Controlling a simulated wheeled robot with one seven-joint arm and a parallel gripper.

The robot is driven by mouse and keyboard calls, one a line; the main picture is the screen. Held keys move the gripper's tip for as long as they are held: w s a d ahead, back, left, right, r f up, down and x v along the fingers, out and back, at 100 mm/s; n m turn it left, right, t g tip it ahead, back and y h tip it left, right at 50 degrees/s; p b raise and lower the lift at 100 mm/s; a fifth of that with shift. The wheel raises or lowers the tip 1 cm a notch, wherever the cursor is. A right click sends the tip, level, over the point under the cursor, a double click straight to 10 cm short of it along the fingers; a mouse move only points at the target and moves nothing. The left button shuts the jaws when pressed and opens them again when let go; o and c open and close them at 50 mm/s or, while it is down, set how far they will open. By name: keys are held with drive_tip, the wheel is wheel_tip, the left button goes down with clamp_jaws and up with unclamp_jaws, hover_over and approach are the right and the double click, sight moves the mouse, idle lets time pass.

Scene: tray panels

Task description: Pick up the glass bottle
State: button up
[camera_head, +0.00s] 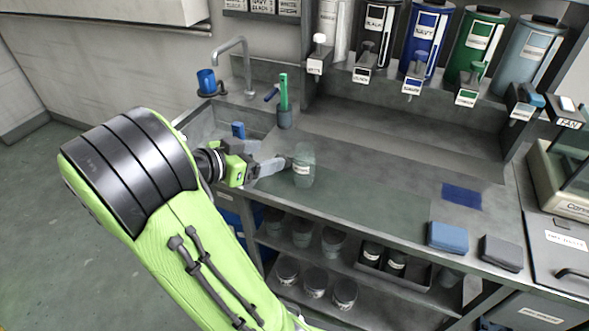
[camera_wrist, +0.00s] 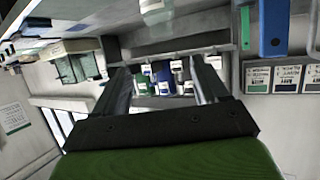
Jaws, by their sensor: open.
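The glass bottle (camera_head: 303,166) is a pale, see-through green vessel with a white label. It stands upright on the grey counter in the head view. My gripper (camera_head: 274,166) is just left of it, with its fingers pointing toward it. In the wrist view my gripper (camera_wrist: 158,64) shows two fingers spread apart with nothing held between them. A pale labelled thing at the top edge of the wrist view (camera_wrist: 155,10) may be the bottle, cut off by the frame. Whether a fingertip touches the bottle is not clear.
A sink with a faucet (camera_head: 232,58) and a cup with green-handled tools (camera_head: 285,112) lie behind. Several labelled dispensers (camera_head: 424,38) line the back. The counter right of the bottle is clear.

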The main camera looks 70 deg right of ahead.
sight(309, 147)
drive_tip(key=x, duration=0.5)
drive_tip(key=b+x, duration=0.1)
drive_tip(key=x, duration=0.9)
drive_tip(key=shift+w+d+f+b, duration=0.15)
drive_tip(key=shift+f+b, duration=0.2)
drive_tip(key=shift+r, duration=0.1)
clamp_jaws()
